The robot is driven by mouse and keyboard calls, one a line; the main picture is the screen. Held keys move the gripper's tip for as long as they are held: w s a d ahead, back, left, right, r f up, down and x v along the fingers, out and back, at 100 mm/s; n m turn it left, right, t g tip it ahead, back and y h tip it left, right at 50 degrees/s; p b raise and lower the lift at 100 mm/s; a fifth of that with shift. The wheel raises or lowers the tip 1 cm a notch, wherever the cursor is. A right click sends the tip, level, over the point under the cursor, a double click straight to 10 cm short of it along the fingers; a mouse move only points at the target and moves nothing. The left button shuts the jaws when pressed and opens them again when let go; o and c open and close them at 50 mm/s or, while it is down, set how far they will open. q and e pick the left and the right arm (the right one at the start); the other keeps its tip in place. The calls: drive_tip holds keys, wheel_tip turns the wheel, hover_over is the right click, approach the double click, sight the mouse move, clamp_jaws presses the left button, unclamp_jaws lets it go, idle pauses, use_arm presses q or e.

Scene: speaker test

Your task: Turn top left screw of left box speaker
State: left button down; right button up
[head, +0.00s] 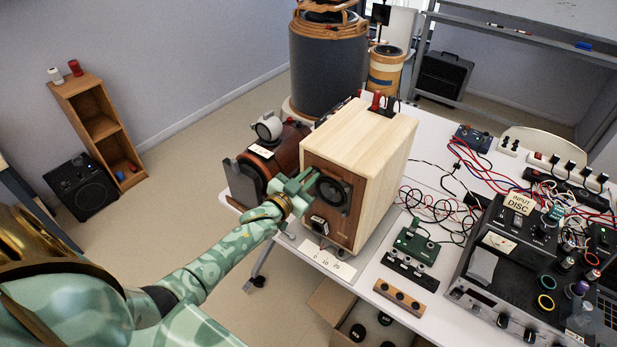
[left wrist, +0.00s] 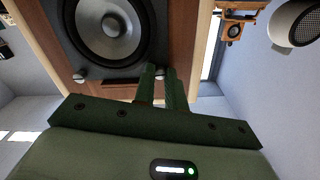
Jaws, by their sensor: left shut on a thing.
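The box speaker (head: 364,138) stands on the white table, with a pale wood case and a brown front. Its black driver (head: 334,192) faces my left arm; in the left wrist view the grey driver cone (left wrist: 108,25) fills the upper middle. My left gripper (head: 312,181) is at the driver's upper left corner. In the left wrist view its two dark green fingers (left wrist: 160,72) are close together, shut on the screw at the corner of the driver plate. The fingers hide most of this screw. Another silver screw (left wrist: 79,76) shows at the neighbouring corner. My right gripper is not in view.
A darker speaker with a round grey top (head: 268,127) stands close to the left. A scale card (head: 327,262), a green circuit board (head: 415,244) and loose wires lie on the white table (head: 375,265). An open carton (head: 325,307) is below the front edge.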

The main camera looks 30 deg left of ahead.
use_arm(q)
drive_tip(key=shift+m, duration=0.6)
drive_tip(key=c, duration=1.7)
unclamp_jaws()
drive_tip(key=s, duration=0.5)
drive_tip(key=s+a, duration=0.1)
drive_tip(key=s, duration=1)
drive_tip(key=shift+s+a+p, duration=0.15)
drive_tip(key=shift+s+p, duration=0.05)
drive_tip(key=shift+p, duration=0.1)
drive_tip(key=shift+f, duration=0.1)
